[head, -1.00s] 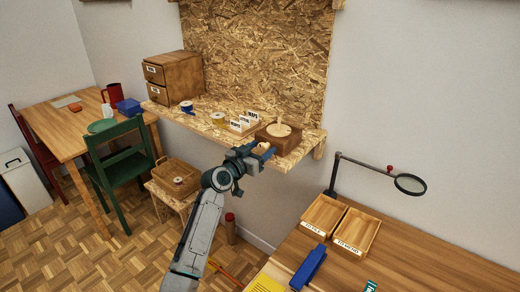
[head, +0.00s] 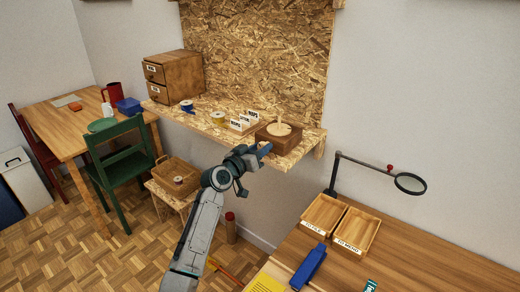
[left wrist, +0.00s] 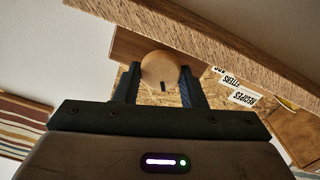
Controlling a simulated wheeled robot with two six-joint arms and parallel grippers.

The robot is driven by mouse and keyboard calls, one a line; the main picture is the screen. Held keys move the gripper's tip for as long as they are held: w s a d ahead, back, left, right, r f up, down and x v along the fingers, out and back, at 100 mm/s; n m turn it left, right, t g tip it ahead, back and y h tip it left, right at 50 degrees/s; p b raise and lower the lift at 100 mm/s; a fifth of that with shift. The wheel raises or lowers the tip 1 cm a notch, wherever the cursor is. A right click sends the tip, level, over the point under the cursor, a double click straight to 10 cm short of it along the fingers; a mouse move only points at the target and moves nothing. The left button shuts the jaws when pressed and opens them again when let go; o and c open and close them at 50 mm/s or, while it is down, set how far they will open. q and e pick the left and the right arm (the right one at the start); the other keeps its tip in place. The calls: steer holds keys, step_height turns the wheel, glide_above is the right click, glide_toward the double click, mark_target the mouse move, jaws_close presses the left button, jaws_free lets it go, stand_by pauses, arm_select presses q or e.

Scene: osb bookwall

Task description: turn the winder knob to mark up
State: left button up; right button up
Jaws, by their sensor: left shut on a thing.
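The winder is a brown wooden box (head: 284,143) with a pale disc and upright peg (head: 280,129) on top, near the right end of the shelf. Its round pale wooden knob (left wrist: 159,70) shows in the left wrist view, with a short dark mark at its lower edge there. The card labels appear upside down in that view. My left gripper (head: 264,149) is at the winder's front face, shut on the knob, one dark finger on each side (left wrist: 161,82). In the head view the gripper hides the knob. My right gripper is not in view.
The chipboard shelf (head: 212,124) also holds labelled cards (head: 243,122), spools and a drawer cabinet (head: 173,77). Below right, a desk (head: 420,235) carries two wooden trays (head: 355,231), a magnifier (head: 410,183) and a blue stapler-like thing (head: 309,267). A green chair (head: 120,160) stands left.

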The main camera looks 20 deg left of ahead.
arm_select(q)
steer(key=shift+f+n+p, duration=0.1)
steer(key=shift+n+p, duration=0.2)
steer(key=shift+n, duration=1.6)
steer(key=o, duration=1)
steer(key=b+v, duration=0.2)
steer(key=v, duration=0.8)
steer(key=shift+s+a, duration=0.2)
steer(key=shift+s, duration=0.15)
